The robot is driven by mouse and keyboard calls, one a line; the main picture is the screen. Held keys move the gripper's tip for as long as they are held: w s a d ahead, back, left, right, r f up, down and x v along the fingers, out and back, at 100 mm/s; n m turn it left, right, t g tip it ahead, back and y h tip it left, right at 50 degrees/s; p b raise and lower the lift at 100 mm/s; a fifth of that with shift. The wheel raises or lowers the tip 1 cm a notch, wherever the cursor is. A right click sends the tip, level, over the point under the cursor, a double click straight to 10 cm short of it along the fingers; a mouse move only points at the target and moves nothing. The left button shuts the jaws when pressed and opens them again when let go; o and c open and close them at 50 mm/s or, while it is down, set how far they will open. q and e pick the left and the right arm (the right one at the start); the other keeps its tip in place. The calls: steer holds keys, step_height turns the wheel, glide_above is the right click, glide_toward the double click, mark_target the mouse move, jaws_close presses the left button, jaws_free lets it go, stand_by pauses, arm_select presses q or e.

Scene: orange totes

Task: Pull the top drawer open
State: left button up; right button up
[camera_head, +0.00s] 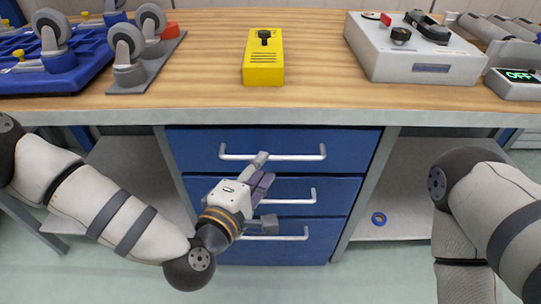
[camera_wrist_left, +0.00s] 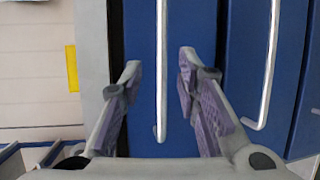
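The blue top drawer (camera_head: 290,140) sits under the worktop and looks shut. Its pale bar handle (camera_head: 275,157) runs across the front. My left gripper (camera_head: 265,188) is open in front of the drawers, one finger overlapping the top handle in the head view. In the left wrist view, the top drawer's handle (camera_wrist_left: 161,60) runs between the two spread fingers of my left gripper (camera_wrist_left: 160,62). I cannot tell any contact. The gripper hides parts of the lower drawers. My right arm shows at the right; its gripper is out of view.
The middle drawer (camera_head: 335,190) and bottom drawer (camera_head: 325,235) are below. The worktop edge (camera_head: 270,118) overhangs the drawers. A yellow box (camera_head: 263,70) and a grey control box (camera_head: 410,60) stand on top. A blue tape roll (camera_head: 379,219) lies on the right shelf.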

mark_target(270, 159)
arm_select(q)
steer(key=x, duration=0.5)
steer(key=shift+w+d+f, duration=0.15)
steer(key=shift+w+f, duration=0.05)
steer(key=shift+w, duration=0.15)
jaws_close()
